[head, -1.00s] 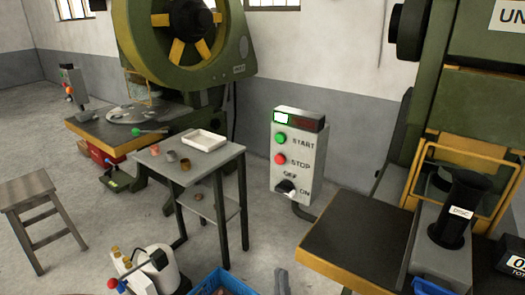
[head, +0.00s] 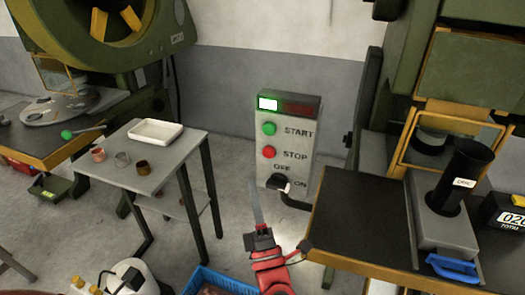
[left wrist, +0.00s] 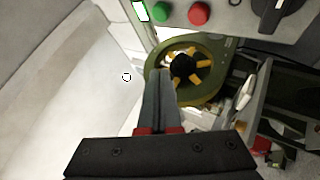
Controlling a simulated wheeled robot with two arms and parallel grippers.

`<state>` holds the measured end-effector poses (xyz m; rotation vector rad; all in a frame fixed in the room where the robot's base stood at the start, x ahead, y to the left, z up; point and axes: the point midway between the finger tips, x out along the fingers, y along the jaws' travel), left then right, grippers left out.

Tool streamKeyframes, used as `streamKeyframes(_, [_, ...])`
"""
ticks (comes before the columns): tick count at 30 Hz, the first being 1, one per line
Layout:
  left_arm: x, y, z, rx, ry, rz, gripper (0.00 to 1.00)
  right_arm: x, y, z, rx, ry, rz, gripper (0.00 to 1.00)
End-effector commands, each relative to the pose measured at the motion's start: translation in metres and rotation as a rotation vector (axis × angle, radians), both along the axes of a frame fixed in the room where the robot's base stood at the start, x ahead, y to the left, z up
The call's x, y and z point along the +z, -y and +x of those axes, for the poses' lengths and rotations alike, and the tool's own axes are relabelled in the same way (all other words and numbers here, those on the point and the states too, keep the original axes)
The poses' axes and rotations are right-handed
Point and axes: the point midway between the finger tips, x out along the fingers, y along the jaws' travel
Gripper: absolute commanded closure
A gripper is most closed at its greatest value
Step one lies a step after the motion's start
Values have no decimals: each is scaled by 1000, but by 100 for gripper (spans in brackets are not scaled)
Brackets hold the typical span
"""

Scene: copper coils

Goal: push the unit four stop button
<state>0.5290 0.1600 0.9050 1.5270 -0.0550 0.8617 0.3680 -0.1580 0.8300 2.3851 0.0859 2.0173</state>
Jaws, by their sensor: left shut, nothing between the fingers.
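The control box (head: 303,142) stands in the middle of the head view. Its red STOP button (head: 269,152) sits below the green START button (head: 269,129), with a dark ON/OFF switch (head: 279,183) under them. My left gripper (head: 253,186) is shut and empty, its thin grey fingers pointing up, below and left of the STOP button in the picture. In the left wrist view, the shut fingers (left wrist: 160,76) point up toward the box's lower edge. The red button (left wrist: 198,13) and green button (left wrist: 162,12) show at the top there. My right gripper is not in view.
A small table (head: 182,158) with a white tray (head: 156,132) and several small cups is left of the box. A press bench (head: 350,215) with a black disc tube (head: 458,178) is right. A blue crate (head: 205,277) lies on the floor below.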

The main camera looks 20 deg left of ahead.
Motion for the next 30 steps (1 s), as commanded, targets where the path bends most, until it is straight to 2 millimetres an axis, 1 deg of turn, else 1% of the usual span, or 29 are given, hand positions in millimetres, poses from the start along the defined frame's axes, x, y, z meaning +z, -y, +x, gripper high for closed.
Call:
streamKeyframes(5, [0,0,2,2,0,1,100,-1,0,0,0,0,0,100])
streamKeyframes(8, [-1,0,8,2,-1,2,100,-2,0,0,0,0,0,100])
streamKeyframes(11, [-2,1,19,4,-2,3,100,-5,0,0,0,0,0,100])
streamKeyframes(21, [-1,1,66,6,2,2,100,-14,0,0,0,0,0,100])
streamKeyframes(27, [-2,2,83,4,-1,2,100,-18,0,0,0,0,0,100])
streamKeyframes(30, [-1,3,87,3,0,2,100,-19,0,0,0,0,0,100])
